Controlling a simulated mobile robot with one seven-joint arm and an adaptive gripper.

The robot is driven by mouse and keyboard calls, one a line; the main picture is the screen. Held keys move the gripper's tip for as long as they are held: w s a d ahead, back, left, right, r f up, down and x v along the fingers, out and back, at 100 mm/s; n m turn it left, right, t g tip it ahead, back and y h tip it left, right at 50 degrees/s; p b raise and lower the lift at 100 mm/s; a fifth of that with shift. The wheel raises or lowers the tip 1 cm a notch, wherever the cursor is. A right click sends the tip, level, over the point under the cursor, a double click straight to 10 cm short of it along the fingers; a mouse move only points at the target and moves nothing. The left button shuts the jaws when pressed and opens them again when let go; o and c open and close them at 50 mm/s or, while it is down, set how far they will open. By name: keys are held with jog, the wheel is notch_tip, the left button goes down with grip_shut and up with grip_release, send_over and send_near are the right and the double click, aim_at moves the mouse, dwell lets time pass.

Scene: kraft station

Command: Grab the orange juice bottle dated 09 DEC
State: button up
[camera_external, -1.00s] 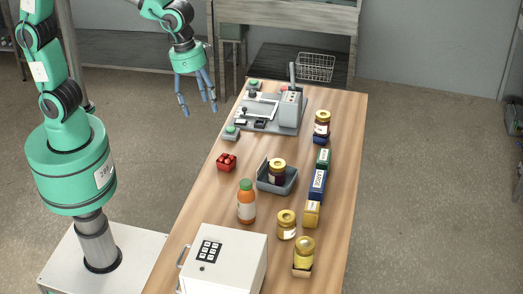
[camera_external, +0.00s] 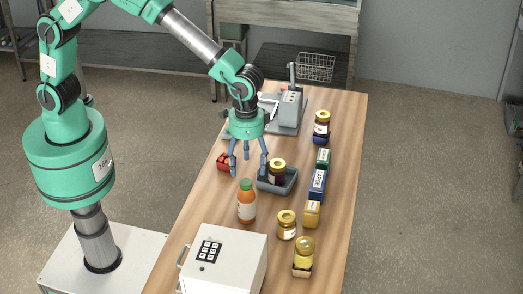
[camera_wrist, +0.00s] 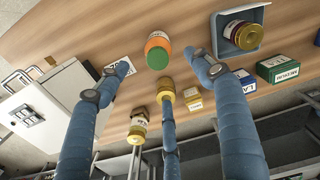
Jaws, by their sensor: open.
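The orange juice bottle (camera_external: 246,204) stands upright on the table, with a green cap and a white label; no date can be read on it. In the wrist view the bottle (camera_wrist: 158,50) shows from above, with a white label or card (camera_wrist: 119,67) beside it, partly behind a finger. My gripper (camera_external: 247,172) is open and empty, fingers pointing down. In the external view it appears just behind the bottle and near the grey tray (camera_external: 263,184). In the wrist view the fingers are spread around the bottle's area without touching it.
A dark jar (camera_external: 277,172) stands in the grey tray. Yellow-lidded jars (camera_external: 286,226) and (camera_external: 304,252) and small labelled boxes (camera_external: 317,183) line the right side. A white keypad box (camera_external: 225,262) is at the front.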

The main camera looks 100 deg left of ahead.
aim_at(247, 183)
dwell(0.3)
jog(key=shift+f, duration=4.25)
jog(key=shift+s+d+f, duration=0.1)
jog(key=shift+s+f, duration=0.05)
jog(key=shift+f, duration=1.15)
jog(key=shift+s+f, duration=0.15)
jog(key=shift+f, duration=1.15)
jog(key=c, duration=1.5)
jog(key=shift+r, duration=0.2)
